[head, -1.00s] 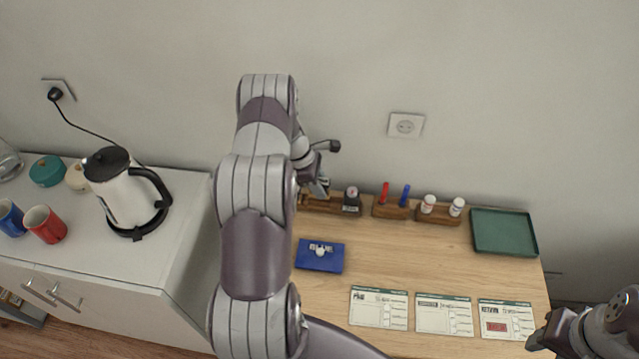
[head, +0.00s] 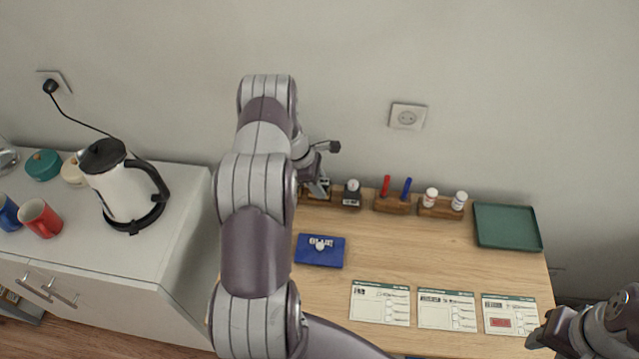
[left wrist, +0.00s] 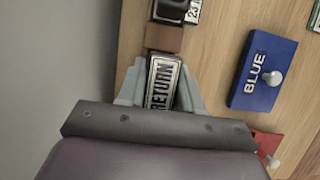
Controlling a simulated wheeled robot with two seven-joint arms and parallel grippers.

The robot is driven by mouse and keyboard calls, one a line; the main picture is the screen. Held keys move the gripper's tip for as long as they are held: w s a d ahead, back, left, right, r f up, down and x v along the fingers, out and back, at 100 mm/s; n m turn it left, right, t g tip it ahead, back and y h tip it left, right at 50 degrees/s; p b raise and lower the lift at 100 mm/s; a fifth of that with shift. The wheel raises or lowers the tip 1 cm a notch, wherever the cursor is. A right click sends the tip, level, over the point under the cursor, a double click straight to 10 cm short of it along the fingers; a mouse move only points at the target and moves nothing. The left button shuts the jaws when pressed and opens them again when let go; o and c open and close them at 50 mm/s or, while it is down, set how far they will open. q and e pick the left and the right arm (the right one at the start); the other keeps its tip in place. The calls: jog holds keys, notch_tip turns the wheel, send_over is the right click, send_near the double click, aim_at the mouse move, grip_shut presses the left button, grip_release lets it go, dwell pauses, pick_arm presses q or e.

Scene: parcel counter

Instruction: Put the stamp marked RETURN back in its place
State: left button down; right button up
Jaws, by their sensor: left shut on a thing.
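The stamp marked RETURN (left wrist: 162,85) shows in the left wrist view between the fingers of my left gripper (left wrist: 160,95), its label facing the camera. The left gripper is shut on it. In the head view the left gripper (head: 320,184) is at the left end of the wooden stamp rack (head: 334,196), and the arm hides part of it. The rack also shows just beyond the stamp in the left wrist view (left wrist: 165,37). I cannot tell whether the stamp is seated in the rack. My right gripper (head: 538,335) is at the lower right, away from the rack; its jaws are unclear.
Another stamp (head: 352,192) stands in the rack to the right. A blue ink pad (head: 320,258) marked BLUE lies in front; a red pad (left wrist: 265,142) is beside it. Marker holder (head: 392,205), bottle holder (head: 440,211), green tray (head: 507,227) and several forms (head: 447,310) occupy the table.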

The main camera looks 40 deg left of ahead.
pick_arm(q)
jog(key=shift+f+b, duration=0.35)
jog(key=shift+f, duration=0.25)
jog(key=c, duration=0.9)
grip_release()
jog(key=shift+c, duration=0.2)
jog(key=p+v, duration=0.3)
jog(key=v, duration=0.2)
jog(key=shift+r+p, duration=0.2)
jog(key=shift+p, duration=0.1)
jog(key=o, duration=0.6)
jog(key=shift+c, duration=0.2)
